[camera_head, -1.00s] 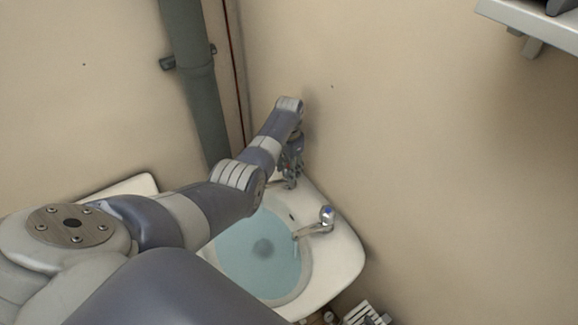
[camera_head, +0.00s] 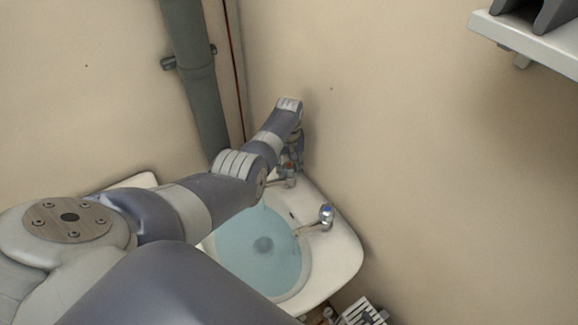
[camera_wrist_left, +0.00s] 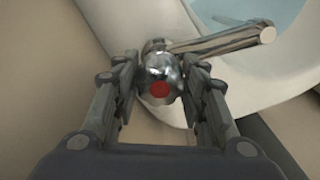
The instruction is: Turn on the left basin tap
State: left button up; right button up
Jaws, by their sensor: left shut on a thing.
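The left basin tap (camera_head: 287,181) is chrome with a red mark on its head. It stands at the basin's far corner, partly hidden by my arm in the head view. In the left wrist view the tap's round head (camera_wrist_left: 160,82) lies between my two fingers, and its spout (camera_wrist_left: 225,42) points right over the basin. My left gripper (camera_head: 293,153) is shut on the tap head (camera_wrist_left: 160,88), with a finger on each side. The right tap (camera_head: 318,221), with a blue mark, stands nearer on the same rim. My right gripper is out of view.
The white basin (camera_head: 340,255) has a pale blue bowl with a dark drain. A beige wall (camera_head: 430,150) rises close behind the taps. A grey pipe (camera_head: 195,90) runs down at the left. A shelf (camera_head: 530,45) sticks out at the upper right.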

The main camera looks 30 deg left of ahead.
aim_at(289, 165)
pick_arm(q)
jog(key=n, duration=0.4)
jog(key=shift+r, duration=0.1)
jog(key=shift+w+n, duration=0.1)
jog(key=shift+n, duration=2.1)
jog(key=o, duration=1.1)
notch_tip(289, 165, up, 12)
jog(key=shift+f, duration=0.1)
